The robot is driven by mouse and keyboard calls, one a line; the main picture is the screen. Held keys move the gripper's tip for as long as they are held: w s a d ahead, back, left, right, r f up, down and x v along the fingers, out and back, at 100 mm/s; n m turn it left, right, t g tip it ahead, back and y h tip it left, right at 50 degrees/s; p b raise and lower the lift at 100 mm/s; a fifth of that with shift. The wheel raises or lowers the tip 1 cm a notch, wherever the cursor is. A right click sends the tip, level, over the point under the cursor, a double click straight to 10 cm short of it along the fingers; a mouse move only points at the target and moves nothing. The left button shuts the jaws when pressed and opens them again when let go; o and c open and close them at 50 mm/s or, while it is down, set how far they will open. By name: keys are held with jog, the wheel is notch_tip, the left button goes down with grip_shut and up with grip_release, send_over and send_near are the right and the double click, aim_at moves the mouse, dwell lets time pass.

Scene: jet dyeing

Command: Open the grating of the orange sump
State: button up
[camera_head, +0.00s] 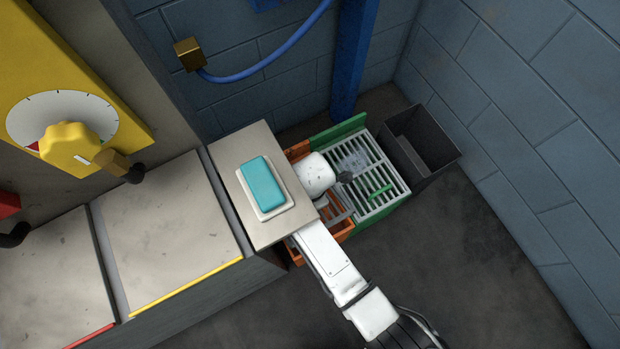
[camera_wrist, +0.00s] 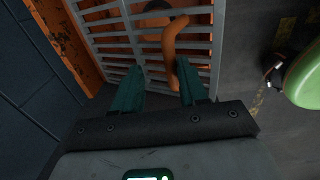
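The orange sump (camera_head: 338,232) is largely hidden in the head view by my white arm and the grey ledge. In the wrist view, its orange wall (camera_wrist: 88,42) and pale slatted grating (camera_wrist: 112,32) fill the top. The grating appears to lie over the sump. A curved orange handle (camera_wrist: 170,45) stands on the grating. My gripper (camera_wrist: 158,70) is open, its two teal fingers apart and pointing at the grating. The handle's near end shows close to the right finger; I cannot tell whether they touch. The gripper is barely seen in the head view (camera_head: 345,178).
A green sump (camera_head: 347,127) with a pale grating (camera_head: 377,170) and green handle (camera_head: 380,192) adjoins it. A dark bin (camera_head: 432,150) stands beside that, near the block wall (camera_head: 530,130). The floor (camera_head: 465,255) in front is clear.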

jog(key=shift+s+d, duration=0.1)
jog(key=shift+s, duration=0.1)
dwell(0.5)
jog(key=shift+f, duration=0.15)
